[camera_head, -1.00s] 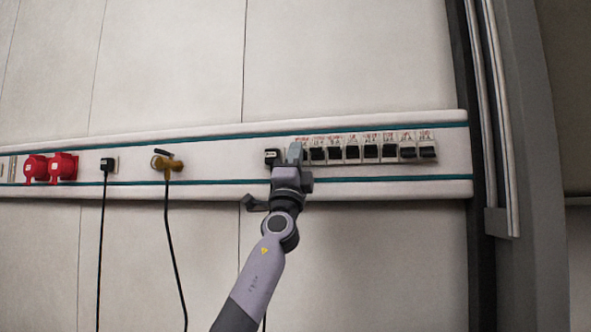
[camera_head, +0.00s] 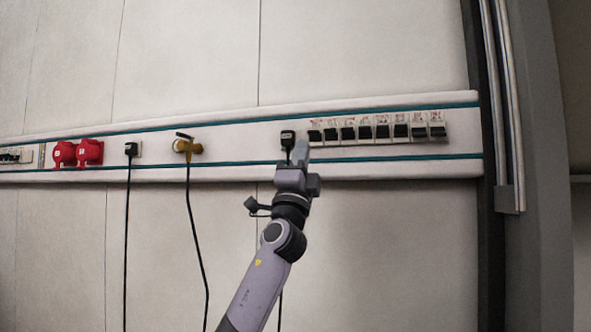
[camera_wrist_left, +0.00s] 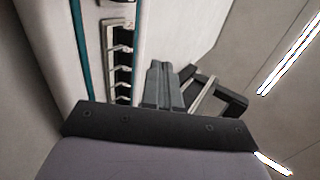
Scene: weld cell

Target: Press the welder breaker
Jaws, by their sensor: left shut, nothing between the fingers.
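A row of several black breaker switches (camera_head: 365,132) sits on the white wall rail, with small red labels above them. The labels are too small to read, so I cannot tell which one is the welder breaker. The two rightmost switches look set differently from the others. My left gripper (camera_head: 299,152) is shut and empty, its fingertips just below and left of the leftmost switch. In the left wrist view the shut fingers (camera_wrist_left: 164,84) stand beside the breaker row (camera_wrist_left: 119,62), apparently clear of it. My right gripper is not in view.
A black plug (camera_head: 287,138) sits just left of the fingertips, with its cable hanging behind my arm. Further left are a yellow plug (camera_head: 187,146), another black plug (camera_head: 131,149) and red sockets (camera_head: 77,153). A dark vertical post (camera_head: 480,120) stands at right.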

